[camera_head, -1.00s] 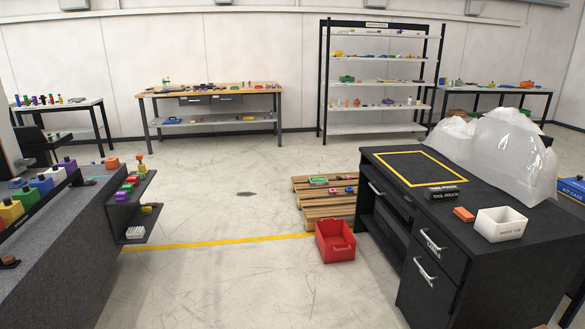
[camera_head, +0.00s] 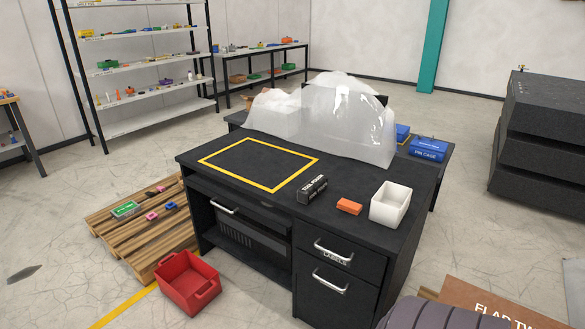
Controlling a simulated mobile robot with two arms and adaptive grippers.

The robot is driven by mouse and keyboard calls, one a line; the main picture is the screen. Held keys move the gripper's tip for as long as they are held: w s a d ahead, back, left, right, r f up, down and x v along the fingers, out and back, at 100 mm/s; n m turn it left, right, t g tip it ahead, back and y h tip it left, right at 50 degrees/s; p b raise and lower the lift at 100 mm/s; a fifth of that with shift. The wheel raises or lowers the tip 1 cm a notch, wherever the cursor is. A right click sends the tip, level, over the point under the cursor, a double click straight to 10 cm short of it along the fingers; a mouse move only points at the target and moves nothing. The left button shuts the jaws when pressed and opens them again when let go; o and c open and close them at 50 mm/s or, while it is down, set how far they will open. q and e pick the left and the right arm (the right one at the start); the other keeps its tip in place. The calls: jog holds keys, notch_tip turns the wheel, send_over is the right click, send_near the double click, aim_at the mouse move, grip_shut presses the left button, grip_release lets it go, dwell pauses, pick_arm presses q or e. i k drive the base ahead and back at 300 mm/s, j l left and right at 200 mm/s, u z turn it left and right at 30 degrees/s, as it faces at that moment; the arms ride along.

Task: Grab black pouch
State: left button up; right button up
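The black pouch (camera_head: 312,189) is a small dark block with pale "TOOL POUCH" lettering. It lies on the black desk (camera_head: 233,185), just right of the yellow taped rectangle (camera_head: 258,164) and left of an orange block (camera_head: 349,206). Nothing covers it. Neither of my grippers is in view.
A white bin (camera_head: 390,204) stands on the desk's right side, and a translucent plastic-covered heap (camera_head: 335,118) fills its back. A red crate (camera_head: 188,282) and a wooden pallet (camera_head: 138,222) lie on the floor at left. A cardboard box (camera_head: 490,304) is at lower right.

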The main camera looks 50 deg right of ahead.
aim_at(306, 193)
jog(key=i+z, duration=0.5)
jog(key=i+j+z, duration=0.3)
jog(key=i+z, duration=0.15)
jog(key=i, duration=0.15)
